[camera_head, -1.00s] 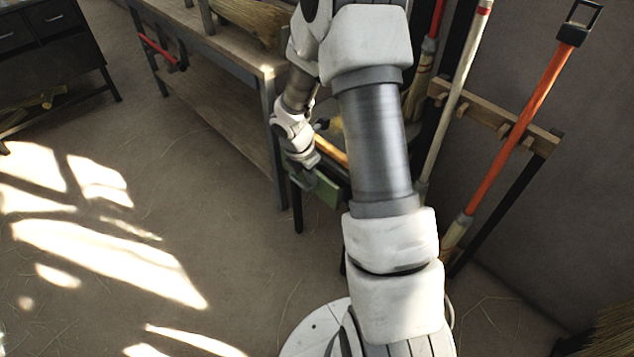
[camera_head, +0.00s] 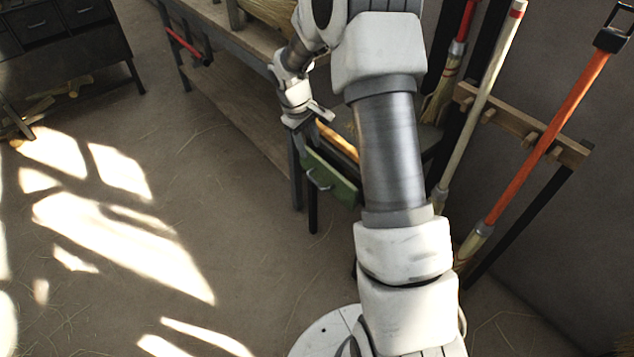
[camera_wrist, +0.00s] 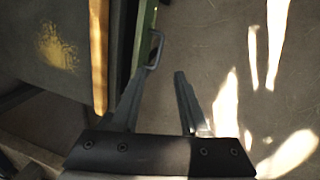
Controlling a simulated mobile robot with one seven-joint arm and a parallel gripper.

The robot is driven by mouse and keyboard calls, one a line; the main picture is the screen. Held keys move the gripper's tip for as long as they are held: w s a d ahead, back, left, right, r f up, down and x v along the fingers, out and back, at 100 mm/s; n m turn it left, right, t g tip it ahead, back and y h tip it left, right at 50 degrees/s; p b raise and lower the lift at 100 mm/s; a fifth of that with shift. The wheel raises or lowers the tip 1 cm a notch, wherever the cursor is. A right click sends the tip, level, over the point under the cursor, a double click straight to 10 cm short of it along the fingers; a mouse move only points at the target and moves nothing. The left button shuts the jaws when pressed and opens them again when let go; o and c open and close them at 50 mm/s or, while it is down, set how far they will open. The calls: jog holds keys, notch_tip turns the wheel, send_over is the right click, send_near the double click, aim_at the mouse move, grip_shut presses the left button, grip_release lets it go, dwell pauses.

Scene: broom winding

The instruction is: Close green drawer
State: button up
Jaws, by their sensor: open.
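The green drawer (camera_head: 331,181) stands pulled out beneath a bench or table at the centre, partly behind my arm. Its green front and grey handle face the open floor. In the wrist view its front shows edge-on as a green strip (camera_wrist: 145,38), with the handle (camera_wrist: 156,50) at its right. My gripper (camera_head: 308,122) is open and empty, just above and left of the drawer front's upper left end. In the wrist view, my gripper (camera_wrist: 163,84) has its left finger close by the handle; I cannot tell if they touch.
A long wooden workbench (camera_head: 230,105) runs behind and left of the drawer. Brooms with wooden and orange handles (camera_head: 550,135) lean on a wall rack (camera_head: 525,125) at right. A dark cabinet (camera_head: 60,45) stands far left. The floor in front is clear.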

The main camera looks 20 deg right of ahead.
jog(key=m, duration=0.1)
jog(key=b, duration=0.5)
send_near(318, 184)
jog(key=x, duration=0.7)
jog(key=shift+f, duration=0.35)
grip_shut()
dwell(0.7)
